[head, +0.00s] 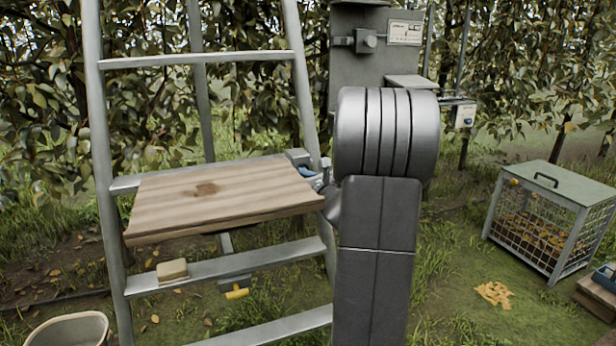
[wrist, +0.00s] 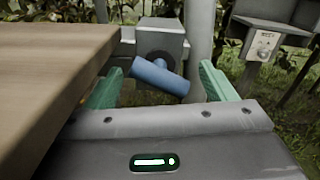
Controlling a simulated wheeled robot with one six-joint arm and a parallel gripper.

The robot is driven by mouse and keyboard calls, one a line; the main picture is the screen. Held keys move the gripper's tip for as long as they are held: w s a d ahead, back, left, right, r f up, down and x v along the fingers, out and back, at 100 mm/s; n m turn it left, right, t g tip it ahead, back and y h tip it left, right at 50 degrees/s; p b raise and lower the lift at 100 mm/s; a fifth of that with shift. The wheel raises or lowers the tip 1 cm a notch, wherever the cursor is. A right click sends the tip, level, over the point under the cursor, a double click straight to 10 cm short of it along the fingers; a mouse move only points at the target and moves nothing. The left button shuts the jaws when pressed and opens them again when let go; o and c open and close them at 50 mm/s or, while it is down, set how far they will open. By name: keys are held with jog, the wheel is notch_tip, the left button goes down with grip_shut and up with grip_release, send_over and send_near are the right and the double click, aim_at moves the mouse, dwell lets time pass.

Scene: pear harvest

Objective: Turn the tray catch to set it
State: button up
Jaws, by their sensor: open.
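The tray catch is a blue bar handle (wrist: 160,77) on a grey block (wrist: 163,38) beside the ladder's upright. In the wrist view the bar is tilted, its right end lower. The wooden tray (head: 225,205) lies on the ladder step, and its edge (wrist: 60,60) fills the left of the wrist view. My gripper (wrist: 160,84) is open, its teal fingers apart on either side of the blue bar, with clear gaps and no visible contact. In the head view the blue handle (head: 308,172) shows small beside the tray, and my arm hides most of the gripper.
The grey ladder (head: 109,200) stands at left; a yellow-handled part (head: 237,293) hangs beneath the tray and a tan block (head: 172,270) rests on a lower step. A grey cabinet (head: 358,60) stands behind my arm.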

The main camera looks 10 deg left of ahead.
grip_shut()
dwell(1.4)
grip_release()
jog(key=shift+s+d, duration=0.1)
jog(key=v, duration=1.3)
jog(key=shift+s+d+p, duration=0.2)
jog(key=shift+s+p, duration=0.05)
jog(key=shift+p, duration=0.15)
